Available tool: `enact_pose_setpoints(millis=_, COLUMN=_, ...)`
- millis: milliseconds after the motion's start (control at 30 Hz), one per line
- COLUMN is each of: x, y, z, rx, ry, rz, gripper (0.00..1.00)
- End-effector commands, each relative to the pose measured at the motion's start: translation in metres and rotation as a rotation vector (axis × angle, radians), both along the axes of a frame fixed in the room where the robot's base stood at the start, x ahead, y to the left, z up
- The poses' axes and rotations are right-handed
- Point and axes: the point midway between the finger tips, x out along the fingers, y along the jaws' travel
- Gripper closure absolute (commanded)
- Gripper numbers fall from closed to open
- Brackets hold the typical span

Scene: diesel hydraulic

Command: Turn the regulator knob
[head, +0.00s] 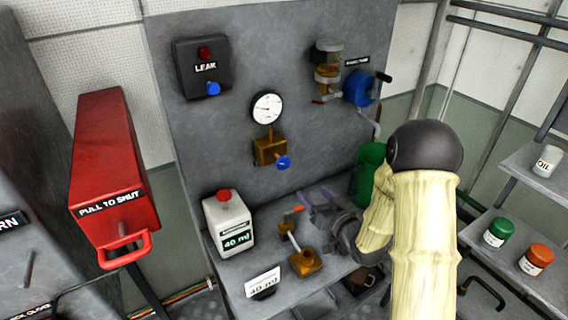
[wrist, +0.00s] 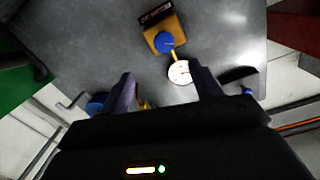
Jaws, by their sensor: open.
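The regulator is a brass block (head: 266,150) with a blue knob (head: 283,162) on its front, below a round white gauge (head: 267,108) on the grey panel. My gripper (head: 318,196) is in front of the panel, lower and to the right of the knob in the head view, apart from it. In the wrist view the blue knob (wrist: 165,42) shows ahead of my gripper (wrist: 161,73), with the gauge (wrist: 180,73) between the finger directions. The two purple fingers are spread and empty. The knob's face is visible; nothing touches it.
A blue handwheel (head: 361,88) is upper right of the regulator. A red pull box (head: 108,165) is at left.

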Motion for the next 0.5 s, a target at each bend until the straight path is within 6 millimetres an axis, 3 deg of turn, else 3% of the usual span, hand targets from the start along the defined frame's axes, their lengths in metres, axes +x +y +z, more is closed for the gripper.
enact_pose_setpoints(millis=500, x=0.0018, y=0.0058, z=0.0007, rx=0.039, ry=-0.031, rz=0.019, gripper=0.36)
